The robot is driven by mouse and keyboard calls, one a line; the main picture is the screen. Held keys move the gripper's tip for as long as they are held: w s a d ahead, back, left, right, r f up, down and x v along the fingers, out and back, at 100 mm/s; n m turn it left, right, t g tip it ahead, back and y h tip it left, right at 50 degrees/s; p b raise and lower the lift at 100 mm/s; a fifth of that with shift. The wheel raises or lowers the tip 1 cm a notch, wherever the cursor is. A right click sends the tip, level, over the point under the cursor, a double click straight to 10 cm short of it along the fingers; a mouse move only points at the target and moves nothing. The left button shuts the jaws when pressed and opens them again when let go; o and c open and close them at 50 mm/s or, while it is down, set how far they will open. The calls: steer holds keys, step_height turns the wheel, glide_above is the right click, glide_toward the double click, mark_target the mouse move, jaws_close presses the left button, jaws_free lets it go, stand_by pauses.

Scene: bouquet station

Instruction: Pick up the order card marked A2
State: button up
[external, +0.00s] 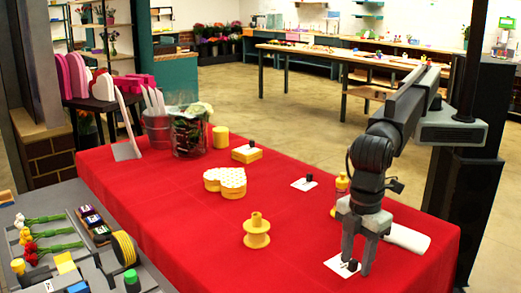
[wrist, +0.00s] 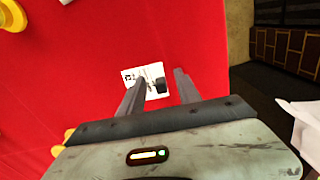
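A white order card (external: 335,267) with a small black knob (external: 352,265) lies flat on the red tabletop (external: 300,262) near the front edge. The card also shows in the wrist view (wrist: 150,92); its printed mark is too small to read for sure. My gripper (external: 357,262) points down over this card with its fingers apart. In the wrist view the gripper (wrist: 161,78) has the knob in line with the gap between its fingers, and it grips nothing. A second white card (external: 304,185) with a black knob lies farther back, its mark unreadable.
A yellow spool (external: 256,232) stands left of my gripper, with a heart-shaped box (external: 226,182) behind it. A yellow bottle-like thing (external: 341,188) and a white roll (external: 407,239) are close to my arm. A yellow block (external: 247,155) stands farther back.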

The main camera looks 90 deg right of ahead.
steer(key=shift+r, duration=0.1)
jaws_close()
steer(key=shift+r, duration=0.1)
steer(key=shift+r+p, duration=0.2)
steer(key=shift+p, duration=0.15)
steer(key=r+p, duration=0.3)
steer(key=shift+s+d+r, duration=0.2)
steer(key=shift+d, duration=0.2)
steer(key=s+d, duration=0.2)
steer(key=d, duration=0.2)
steer(key=s+d+p, duration=0.1)
steer(key=s+d, duration=0.2)
steer(key=d, duration=0.1)
steer(key=s+d+r, duration=0.1)
steer(key=s+d, duration=0.1)
steer(key=d, duration=0.3)
steer(key=shift+s, duration=0.35)
